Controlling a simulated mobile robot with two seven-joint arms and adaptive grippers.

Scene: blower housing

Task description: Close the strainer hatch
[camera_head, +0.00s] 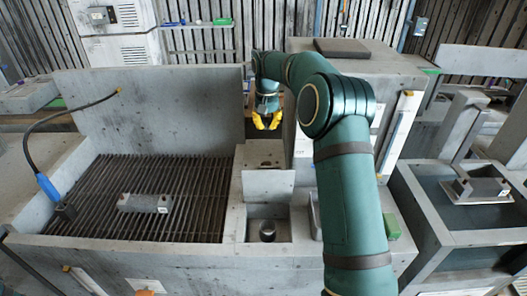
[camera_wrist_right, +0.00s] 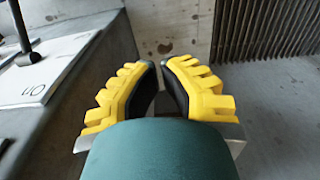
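My right gripper (camera_head: 267,123) hangs from the green arm above the back of the grey central block in the head view. Its two yellow-padded fingers are spread, with nothing seen between them. They also show in the right wrist view (camera_wrist_right: 163,75). Below the gripper, a grey plate (camera_head: 268,184) stands upright behind a small open well (camera_head: 286,229) with a metal cylinder (camera_head: 267,233) inside. This plate looks like the strainer hatch, but I cannot be certain. The gripper appears apart from it. My left gripper is out of view.
To the left, a grated basin (camera_head: 185,225) holds a small grey block (camera_head: 145,203). A tall grey panel (camera_head: 150,105) rises behind it. A blue connector (camera_head: 47,187) hangs on a black cable. A large grey box (camera_head: 350,70) stands behind my right arm.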

